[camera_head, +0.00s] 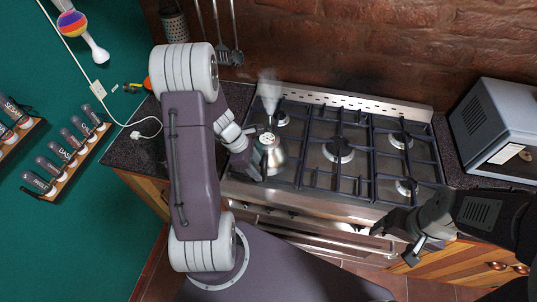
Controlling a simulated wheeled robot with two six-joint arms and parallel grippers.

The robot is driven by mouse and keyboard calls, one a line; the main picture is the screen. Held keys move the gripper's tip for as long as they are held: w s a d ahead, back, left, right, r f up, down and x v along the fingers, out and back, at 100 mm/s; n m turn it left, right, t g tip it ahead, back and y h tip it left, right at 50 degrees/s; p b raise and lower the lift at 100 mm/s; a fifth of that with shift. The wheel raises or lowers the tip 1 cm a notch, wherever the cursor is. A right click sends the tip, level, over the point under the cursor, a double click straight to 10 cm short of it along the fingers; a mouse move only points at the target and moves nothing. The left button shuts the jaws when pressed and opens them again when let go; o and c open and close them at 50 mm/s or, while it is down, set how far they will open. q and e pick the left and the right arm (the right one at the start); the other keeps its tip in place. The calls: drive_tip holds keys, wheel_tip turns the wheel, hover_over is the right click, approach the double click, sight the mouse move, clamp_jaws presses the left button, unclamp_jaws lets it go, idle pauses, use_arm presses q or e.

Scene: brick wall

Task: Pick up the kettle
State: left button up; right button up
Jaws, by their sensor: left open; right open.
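The kettle (274,161) is a small shiny metal one on the left front part of the stove. Pale steam rises above it. My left gripper (257,168) is open at the kettle's left side, very close to it; I cannot tell whether they touch. My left arm hides part of the stove's left edge. My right gripper (392,242) is open and empty in front of the stove's right front, well apart from the kettle.
The gas stove (340,190) has raised dark grates. A grey box-like appliance (497,125) stands on the right counter. A brick wall with hanging utensils (228,40) bounds the back. Spice racks (75,160) are on the green wall at left.

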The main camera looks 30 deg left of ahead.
use_arm(q)
drive_tip(key=b+x, duration=0.2)
drive_tip(key=x, duration=0.2)
drive_tip(key=shift+s+a+b, duration=0.1)
drive_tip(key=shift+b, duration=0.25)
clamp_jaws()
drive_tip(key=shift+s, duration=0.1)
use_arm(e)
drive_tip(key=f, duration=0.3)
drive_tip(key=shift+s+a+f, duration=0.15)
drive_tip(key=shift+a+f, duration=0.05)
drive_tip(key=shift+f, duration=0.2)
